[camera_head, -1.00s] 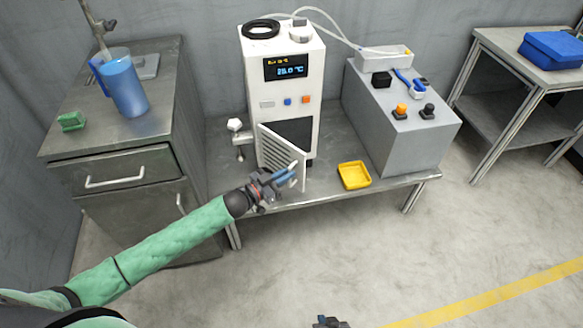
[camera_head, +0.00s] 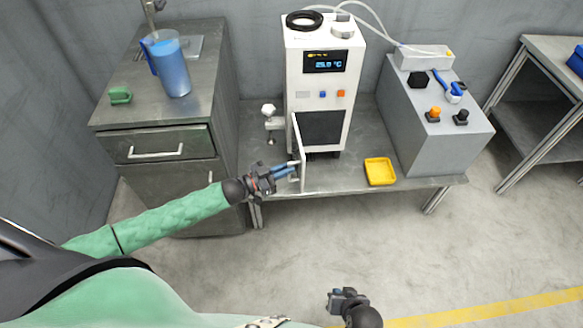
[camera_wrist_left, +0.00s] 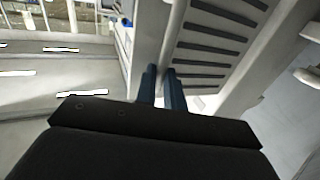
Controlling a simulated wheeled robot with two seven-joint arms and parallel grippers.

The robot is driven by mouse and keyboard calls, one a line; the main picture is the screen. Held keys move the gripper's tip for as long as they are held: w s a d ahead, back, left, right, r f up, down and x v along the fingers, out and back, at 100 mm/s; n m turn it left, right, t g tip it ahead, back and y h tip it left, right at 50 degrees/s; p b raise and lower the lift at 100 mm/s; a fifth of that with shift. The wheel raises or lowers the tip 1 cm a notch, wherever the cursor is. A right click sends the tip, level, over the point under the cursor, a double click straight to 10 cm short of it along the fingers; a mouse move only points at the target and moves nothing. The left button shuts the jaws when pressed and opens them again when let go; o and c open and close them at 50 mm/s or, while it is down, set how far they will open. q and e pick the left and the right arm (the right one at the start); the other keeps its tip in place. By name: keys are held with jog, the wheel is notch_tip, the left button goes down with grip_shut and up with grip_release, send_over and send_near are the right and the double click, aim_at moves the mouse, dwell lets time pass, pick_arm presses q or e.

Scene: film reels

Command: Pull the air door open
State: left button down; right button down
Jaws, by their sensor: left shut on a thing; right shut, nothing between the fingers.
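The air door (camera_head: 301,153) is a thin white panel on the front of the white chiller unit (camera_head: 319,78). It stands swung out, seen nearly edge-on, and the dark opening (camera_head: 322,128) behind it shows. My left gripper (camera_head: 294,170) is shut on the door's handle at its outer edge. In the left wrist view the blue fingers (camera_wrist_left: 163,90) close at the door's pale bar, beside the dark louvre slots (camera_wrist_left: 208,48). The exact grip is partly hidden. My right gripper (camera_head: 335,299) is shut and empty, low over the floor.
A yellow tray (camera_head: 380,172) lies on the metal bench (camera_head: 340,184) right of the door. A grey control box (camera_head: 436,122) stands further right. A drawer cabinet (camera_head: 160,145) with a blue jug (camera_head: 171,68) is on the left. The floor in front is clear.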

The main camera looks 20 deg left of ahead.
pick_arm(q)
jog(key=shift+w+a+r, duration=0.25)
jog(key=shift+w+a, duration=0.35)
jog(key=shift+a, duration=0.15)
pick_arm(e)
jog(key=shift+r, duration=0.35)
pick_arm(q)
jog(key=c, duration=1.5)
grip_release()
jog(key=shift+f, duration=0.1)
jog(key=shift+d+f, duration=0.1)
jog(key=shift+d, duration=0.05)
jog(key=shift+s, duration=0.1)
pick_arm(e)
jog(key=shift+w, duration=0.1)
